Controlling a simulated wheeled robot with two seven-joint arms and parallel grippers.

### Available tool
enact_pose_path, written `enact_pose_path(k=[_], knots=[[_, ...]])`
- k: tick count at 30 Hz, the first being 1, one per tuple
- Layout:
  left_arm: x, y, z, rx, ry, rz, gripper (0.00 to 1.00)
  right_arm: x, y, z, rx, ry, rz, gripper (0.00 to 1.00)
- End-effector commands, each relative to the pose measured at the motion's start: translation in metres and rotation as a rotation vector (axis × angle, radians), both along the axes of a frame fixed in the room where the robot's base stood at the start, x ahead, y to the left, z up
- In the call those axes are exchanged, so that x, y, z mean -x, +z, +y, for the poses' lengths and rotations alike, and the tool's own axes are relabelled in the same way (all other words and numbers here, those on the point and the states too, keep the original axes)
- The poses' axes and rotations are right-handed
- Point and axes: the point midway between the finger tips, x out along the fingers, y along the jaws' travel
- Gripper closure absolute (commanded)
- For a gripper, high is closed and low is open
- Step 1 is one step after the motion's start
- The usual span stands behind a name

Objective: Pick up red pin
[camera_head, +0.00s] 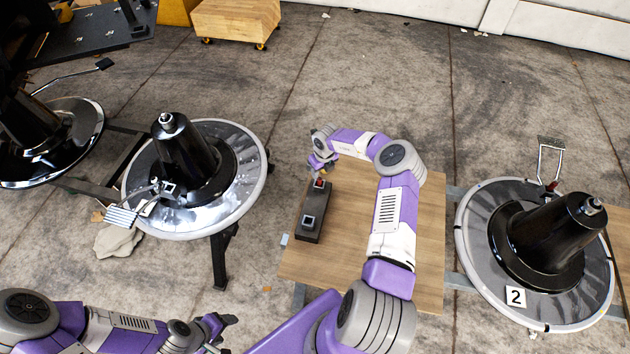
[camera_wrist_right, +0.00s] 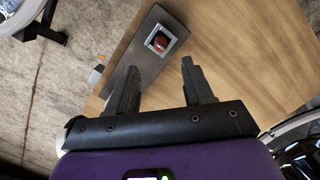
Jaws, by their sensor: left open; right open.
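The red pin (camera_head: 319,184) sits in a square metal socket at the far end of a dark grey block (camera_head: 313,226) on a small wooden table. In the right wrist view the red pin (camera_wrist_right: 159,42) shows as a round red top inside its silver square frame. My right gripper (camera_head: 321,168) hangs over that end of the block. In the right wrist view its fingers (camera_wrist_right: 160,75) are open and empty, with the pin beyond the tips and the left finger nearer to it. My left gripper (camera_head: 228,330) is open and empty at the lower left, away from the table.
The wooden table (camera_head: 420,250) is mostly bare. Its block has another, empty-looking socket (camera_head: 309,222) at the near end. Round chair bases stand left (camera_head: 235,150) and right (camera_head: 480,270) of the table. A wooden cart (camera_head: 235,20) is behind.

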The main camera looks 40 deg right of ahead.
Motion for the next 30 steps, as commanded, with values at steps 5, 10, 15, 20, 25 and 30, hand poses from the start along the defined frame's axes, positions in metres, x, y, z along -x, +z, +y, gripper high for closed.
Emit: enact_pose_path(k=[5,10,15,20,25,30], knots=[[0.0,-0.007,0.0,0.0,0.0,0.0,0.37,-0.001,-0.012,-0.004,-0.03,-0.048,-0.001,0.49],[0.0,-0.017,0.0,0.0,0.0,0.0,0.37,-0.005,-0.031,-0.004,-0.029,-0.046,-0.001,0.49],[0.0,-0.033,0.0,0.0,0.0,0.0,0.37,-0.01,-0.054,-0.004,-0.029,-0.045,-0.001,0.49],[0.0,-0.042,0.0,0.0,0.0,0.0,0.37,-0.014,-0.071,-0.005,-0.027,-0.044,-0.002,0.49],[0.0,-0.042,0.0,0.0,0.0,0.0,0.37,-0.015,-0.073,-0.005,-0.026,-0.044,-0.003,0.49],[0.0,-0.041,0.0,0.0,0.0,0.0,0.37,-0.014,-0.073,-0.005,-0.026,-0.043,-0.003,0.55]])
